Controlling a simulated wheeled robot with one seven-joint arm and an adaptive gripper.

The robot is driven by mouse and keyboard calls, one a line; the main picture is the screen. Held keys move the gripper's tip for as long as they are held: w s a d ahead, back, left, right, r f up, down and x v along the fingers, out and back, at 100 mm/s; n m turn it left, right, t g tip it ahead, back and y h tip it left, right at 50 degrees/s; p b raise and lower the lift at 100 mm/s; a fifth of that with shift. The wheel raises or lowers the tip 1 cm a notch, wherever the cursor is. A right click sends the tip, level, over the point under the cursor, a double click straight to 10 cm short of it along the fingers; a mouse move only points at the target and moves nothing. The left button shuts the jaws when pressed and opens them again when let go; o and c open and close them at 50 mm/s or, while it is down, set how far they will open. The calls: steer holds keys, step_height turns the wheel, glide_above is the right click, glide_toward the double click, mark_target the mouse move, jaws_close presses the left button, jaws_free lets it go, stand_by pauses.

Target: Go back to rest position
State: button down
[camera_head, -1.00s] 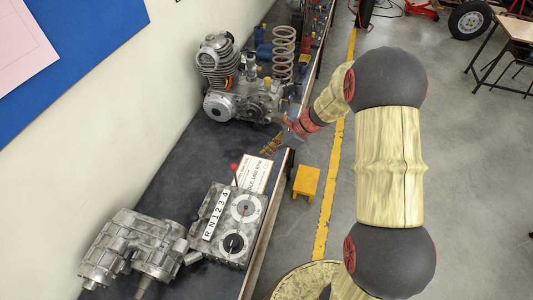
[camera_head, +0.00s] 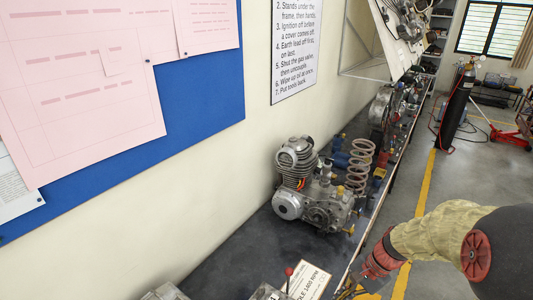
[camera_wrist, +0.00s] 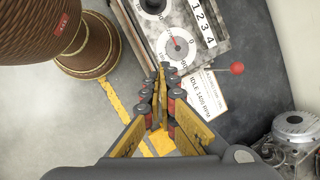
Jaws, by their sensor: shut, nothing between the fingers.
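My gripper (camera_wrist: 160,95) is in the middle of the wrist view, its yellow-faced fingers together and nothing between them. It hangs over the bench edge, with the gear box (camera_wrist: 195,30) and its dials beyond the fingertips. In the head view my gripper (camera_head: 350,291) is at the bottom edge, partly cut off, beside the white card (camera_head: 309,281). The same card shows in the wrist view (camera_wrist: 203,100), just right of the fingers. The red-knobbed lever (camera_wrist: 237,69) stands near the card, apart from my gripper.
An engine (camera_head: 312,190) and a coil spring (camera_head: 360,165) stand on the dark bench (camera_head: 235,250) against the wall. A gas cylinder (camera_head: 456,108) and a red jack (camera_head: 510,140) are farther back. The grey floor right of the yellow line (camera_head: 425,190) is mostly clear.

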steer(key=s+a+r+n+t+h+b, duration=0.2)
steer(key=s+r+n+t+h+b, duration=0.2)
steer(key=s+r+n+b, duration=0.6)
steer(key=s+r+n+t, duration=0.1)
steer(key=s+r, duration=0.1)
steer(key=s, duration=0.3)
steer(key=shift+s+a+n+t+h, duration=0.25)
steer(key=shift+n+t+h, duration=0.05)
steer(key=shift+h, duration=0.1)
